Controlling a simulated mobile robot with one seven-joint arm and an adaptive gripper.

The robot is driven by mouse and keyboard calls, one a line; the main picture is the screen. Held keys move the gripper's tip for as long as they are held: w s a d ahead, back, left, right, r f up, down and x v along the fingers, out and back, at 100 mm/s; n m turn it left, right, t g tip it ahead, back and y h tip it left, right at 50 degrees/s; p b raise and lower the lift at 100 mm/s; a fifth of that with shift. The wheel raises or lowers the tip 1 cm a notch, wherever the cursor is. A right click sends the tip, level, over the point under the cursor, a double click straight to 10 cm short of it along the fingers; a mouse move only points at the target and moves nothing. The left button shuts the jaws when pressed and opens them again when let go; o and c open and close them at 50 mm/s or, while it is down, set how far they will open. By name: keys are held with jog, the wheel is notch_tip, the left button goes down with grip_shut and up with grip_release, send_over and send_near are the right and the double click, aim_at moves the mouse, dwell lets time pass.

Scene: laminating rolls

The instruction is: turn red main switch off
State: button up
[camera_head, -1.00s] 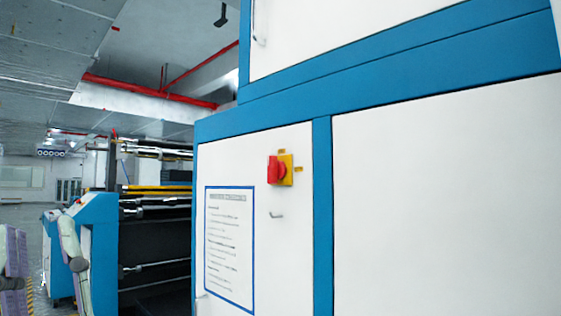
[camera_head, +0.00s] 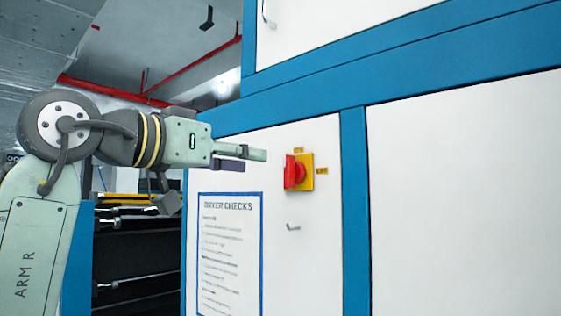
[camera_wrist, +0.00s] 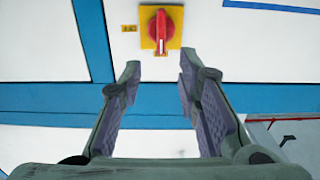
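The red main switch (camera_head: 293,172) is a red rotary knob on a yellow square plate (camera_head: 307,172), mounted on the white panel of the blue-framed cabinet. In the wrist view the red switch (camera_wrist: 161,30) shows beyond the fingertips at the top, with its handle lined up along the picture's vertical. My gripper (camera_head: 256,160) is to the left of the switch in the head view, apart from it. In the wrist view my gripper (camera_wrist: 159,75) is open, with nothing between its two fingers.
A sheet headed "DRIVER CHECKS" (camera_head: 230,255) is on the panel below left of the switch. A small metal handle (camera_head: 292,226) sits just under the switch. Blue frame strips (camera_head: 356,220) border the panel. Dark rollers (camera_head: 135,250) stand behind my arm at left.

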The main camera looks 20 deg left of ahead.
aim_at(285, 162)
jog(key=p+x, duration=0.1)
jog(key=x, duration=0.8)
jog(key=shift+w+p, duration=0.2)
jog(key=shift+p, duration=0.1)
grip_shut()
